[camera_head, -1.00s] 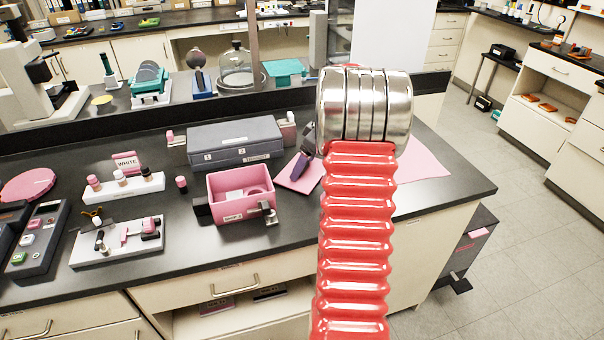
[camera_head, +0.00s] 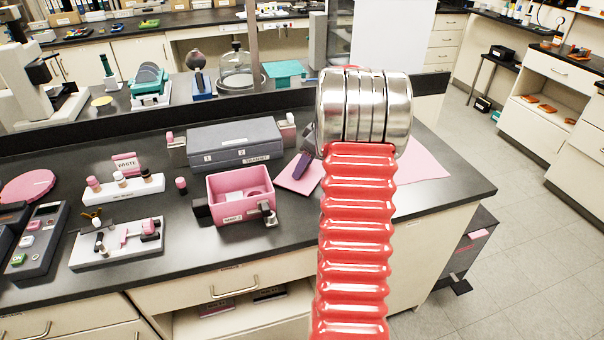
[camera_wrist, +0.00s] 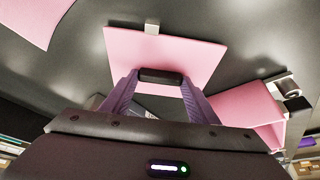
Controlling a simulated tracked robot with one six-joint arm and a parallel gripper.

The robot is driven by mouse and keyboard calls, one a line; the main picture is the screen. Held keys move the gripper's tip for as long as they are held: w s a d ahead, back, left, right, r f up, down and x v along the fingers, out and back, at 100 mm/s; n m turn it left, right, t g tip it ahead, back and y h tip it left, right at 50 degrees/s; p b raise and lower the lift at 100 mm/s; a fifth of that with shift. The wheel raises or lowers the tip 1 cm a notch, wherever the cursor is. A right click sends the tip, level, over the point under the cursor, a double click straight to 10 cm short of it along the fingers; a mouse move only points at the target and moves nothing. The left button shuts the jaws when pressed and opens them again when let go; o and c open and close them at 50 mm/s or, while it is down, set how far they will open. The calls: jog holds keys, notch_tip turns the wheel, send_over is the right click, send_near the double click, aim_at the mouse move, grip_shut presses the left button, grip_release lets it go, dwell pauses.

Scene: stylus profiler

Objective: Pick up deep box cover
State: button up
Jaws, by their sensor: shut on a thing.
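The deep box cover (camera_wrist: 150,52) is a flat pink square plate with a grey tab at its far edge and a black handle on it. In the head view the cover (camera_head: 291,182) lies on the dark bench, right of the open pink box (camera_head: 222,208). My gripper (camera_wrist: 160,78) has purple fingers and is shut on the black handle. In the head view one purple finger of my gripper (camera_head: 302,166) shows over the plate. My red arm hides part of that area. The box (camera_wrist: 250,107) also shows at the right of the wrist view.
A grey lidded case (camera_head: 236,143) stands behind the box. A white rack (camera_head: 122,188) and a grey tray with small parts (camera_head: 85,255) stand to the left. A pink sheet (camera_head: 422,165) lies right of my arm. The bench's front edge is close.

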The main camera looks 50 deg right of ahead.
aim_at(305, 173)
jog(key=shift+r, duration=0.1)
notch_tip(305, 173, up, 10)
dwell(0.5)
dwell(0.4)
jog(key=o, duration=0.5)
jog(key=c, duration=0.9)
jog(key=shift+c, duration=0.2)
jog(key=shift+s, duration=0.1)
